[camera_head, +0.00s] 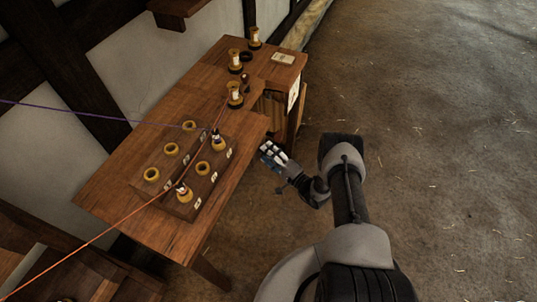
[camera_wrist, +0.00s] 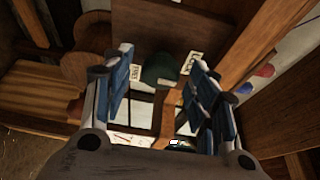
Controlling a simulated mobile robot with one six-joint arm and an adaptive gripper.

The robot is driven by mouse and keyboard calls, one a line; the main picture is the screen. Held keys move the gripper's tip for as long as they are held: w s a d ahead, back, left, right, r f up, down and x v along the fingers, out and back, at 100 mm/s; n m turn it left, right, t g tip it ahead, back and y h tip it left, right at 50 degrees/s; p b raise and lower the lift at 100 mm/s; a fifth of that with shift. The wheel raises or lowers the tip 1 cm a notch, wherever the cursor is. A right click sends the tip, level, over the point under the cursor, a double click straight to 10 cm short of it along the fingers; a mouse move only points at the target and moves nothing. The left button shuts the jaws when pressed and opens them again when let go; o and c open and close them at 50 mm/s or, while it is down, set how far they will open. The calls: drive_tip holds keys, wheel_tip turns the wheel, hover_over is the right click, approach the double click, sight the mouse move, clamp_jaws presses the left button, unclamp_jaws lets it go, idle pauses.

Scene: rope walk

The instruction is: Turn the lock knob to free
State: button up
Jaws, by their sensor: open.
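A dark green rounded knob (camera_wrist: 160,68) shows in the wrist view on a wooden face, between two small cards. The FREE card (camera_wrist: 142,74) is at its left and the LOCK card (camera_wrist: 192,62) at its right. Which card the knob points to I cannot tell. My gripper (camera_wrist: 162,85) is open and empty, with its blue-padded fingers at either side of the view and the knob beyond the gap between them. In the head view my gripper (camera_head: 272,153) is beside the table's right edge, below its top; the knob is hidden there.
The wooden table (camera_head: 120,195) bears a block (camera_head: 207,188) with several yellow-ringed holes. Several spools (camera_head: 235,95) stand farther back. An orange cord (camera_head: 100,235) and a purple cord (camera_head: 90,112) stretch to the block. Open floor (camera_head: 440,130) lies at the right.

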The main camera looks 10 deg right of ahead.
drive_tip(key=shift+w+a, duration=0.15)
drive_tip(key=shift+w, duration=0.05)
drive_tip(key=shift+c, duration=0.5)
drive_tip(key=c, duration=0.9)
